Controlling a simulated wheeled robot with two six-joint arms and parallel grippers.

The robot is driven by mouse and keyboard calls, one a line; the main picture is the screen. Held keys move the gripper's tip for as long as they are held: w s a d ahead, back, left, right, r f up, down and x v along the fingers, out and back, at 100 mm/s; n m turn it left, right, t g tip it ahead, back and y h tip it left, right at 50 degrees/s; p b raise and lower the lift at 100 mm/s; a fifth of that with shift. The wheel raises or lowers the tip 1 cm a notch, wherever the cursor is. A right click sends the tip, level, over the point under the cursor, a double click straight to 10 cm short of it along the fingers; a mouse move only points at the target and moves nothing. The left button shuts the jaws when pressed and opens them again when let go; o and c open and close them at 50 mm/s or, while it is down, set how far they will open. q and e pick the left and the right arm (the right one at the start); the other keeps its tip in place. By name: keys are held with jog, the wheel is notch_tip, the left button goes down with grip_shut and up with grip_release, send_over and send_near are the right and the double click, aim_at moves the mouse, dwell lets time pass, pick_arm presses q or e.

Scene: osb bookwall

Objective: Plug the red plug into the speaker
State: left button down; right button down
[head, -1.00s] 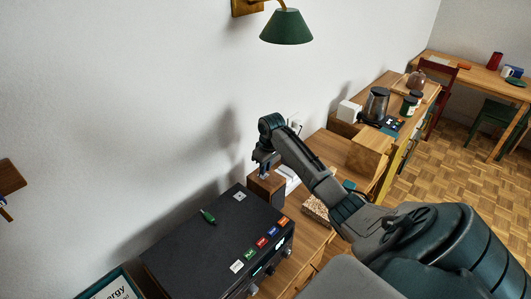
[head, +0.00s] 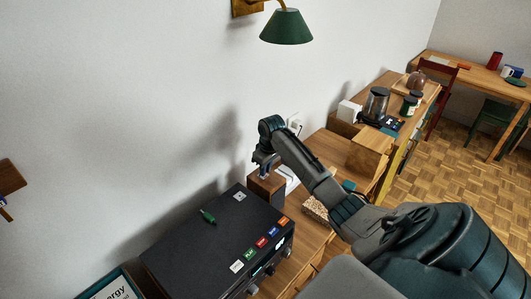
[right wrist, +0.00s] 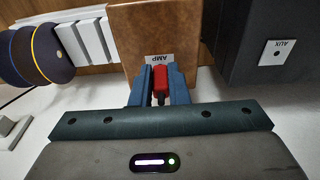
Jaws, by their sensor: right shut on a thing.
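The red plug (right wrist: 159,82) is held between the blue fingers of my right gripper (right wrist: 158,90) in the right wrist view. The plug's far end is right at the white AMP label on a brown wooden box (right wrist: 152,28); whether it is seated in a socket is hidden. In the head view my right gripper (head: 263,166) is over the wooden box (head: 262,188), and the plug cannot be made out there. I cannot tell for sure which box is the speaker. My left gripper is not in view.
A black device (head: 200,245) with coloured front labels stands next to the wooden box; a green plug (head: 208,216) lies on its top. An AUX label (right wrist: 277,52) sits on a black surface. White ribbed pieces (right wrist: 88,40) and a dark disc (right wrist: 42,53) are at left.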

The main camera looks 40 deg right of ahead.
jog(key=shift+f, duration=0.3)
dwell(0.5)
jog(key=c, duration=1.3)
grip_release()
jog(key=r+b, duration=0.1)
jog(key=r, duration=0.2)
jog(key=s+r+b, duration=0.1)
jog(key=r, duration=0.3)
jog(key=r+b, duration=0.2)
jog(key=r, duration=0.1)
jog(key=shift+s+d+r, duration=0.1)
jog(key=shift+s+r, duration=0.15)
jog(key=shift+r, duration=0.15)
